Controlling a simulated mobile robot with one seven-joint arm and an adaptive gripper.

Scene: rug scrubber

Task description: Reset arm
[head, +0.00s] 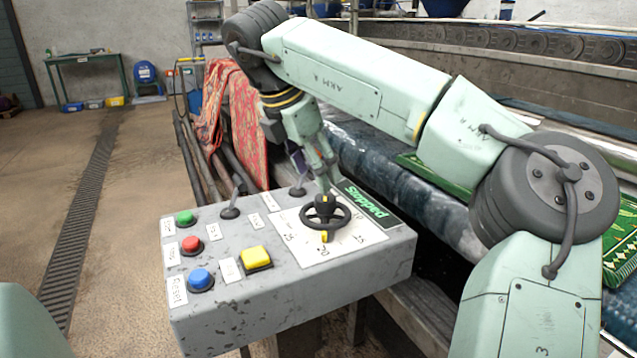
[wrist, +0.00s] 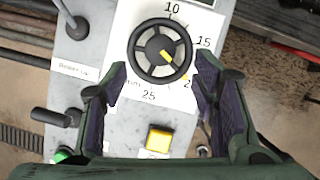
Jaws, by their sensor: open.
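My gripper (head: 324,182) is open and empty, pointing down above the far part of a grey control box (head: 290,310). In the head view it overlaps a black handwheel (head: 345,224) on a white dial plate; contact cannot be told. In the wrist view my gripper (wrist: 168,86) has its fingers spread, with the handwheel (wrist: 137,52) just beyond their tips. A blue button (head: 200,278) stands at the box's near left corner beside a label reading "Reset" (head: 177,291). It is not visible in the wrist view.
The box also carries a red button (head: 192,244), a green button (head: 185,217), a yellow square button (head: 256,258), upright levers (head: 230,210) and a small display (head: 368,203) with green text. Rugs and rollers lie behind. The floor at left is open.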

